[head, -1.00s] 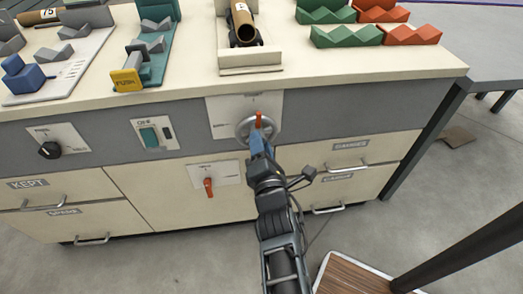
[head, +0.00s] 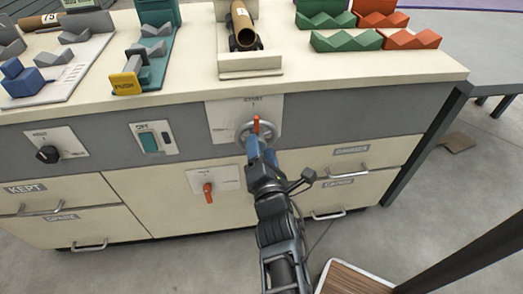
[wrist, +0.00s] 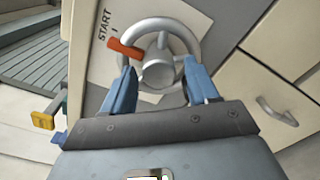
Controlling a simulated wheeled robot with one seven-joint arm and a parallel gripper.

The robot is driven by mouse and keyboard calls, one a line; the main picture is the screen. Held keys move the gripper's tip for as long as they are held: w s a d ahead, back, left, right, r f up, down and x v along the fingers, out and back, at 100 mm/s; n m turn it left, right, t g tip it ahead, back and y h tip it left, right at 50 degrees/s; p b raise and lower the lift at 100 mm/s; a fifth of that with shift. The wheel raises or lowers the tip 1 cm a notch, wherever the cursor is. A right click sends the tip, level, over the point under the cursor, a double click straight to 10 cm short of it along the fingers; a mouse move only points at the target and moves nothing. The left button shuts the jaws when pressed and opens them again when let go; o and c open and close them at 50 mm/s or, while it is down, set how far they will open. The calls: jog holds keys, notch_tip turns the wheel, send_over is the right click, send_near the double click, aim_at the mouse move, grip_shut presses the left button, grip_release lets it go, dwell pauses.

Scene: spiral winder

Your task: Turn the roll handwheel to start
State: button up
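The roll handwheel (head: 243,130) is a grey ring on a pale plate (head: 222,118) marked START on the cabinet front. A red tab (head: 257,124) shows at its top in the head view. In the wrist view the wheel (wrist: 185,32) has a round hub (wrist: 158,70), and the red tab (wrist: 125,48) lies across the rim's left side, beside the START mark. My gripper (head: 255,146) is at the wheel. In the wrist view its two blue fingers (wrist: 160,80) stand apart on either side of the hub, with small gaps showing. Contact with the rim cannot be told.
A red-handled switch (head: 207,192) sits below left of the wheel. A green switch (head: 150,139) and black knob (head: 47,154) are farther left. Drawer handles (head: 350,170) stick out at lower right. A cardboard tube (head: 243,25) rests on the worktop above.

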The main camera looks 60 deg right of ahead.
jog(key=shift+o, duration=0.4)
jog(key=shift+a, duration=0.1)
jog(key=v, duration=0.7)
jog(key=shift+s+a+b, duration=0.25)
jog(key=shift+b, duration=0.1)
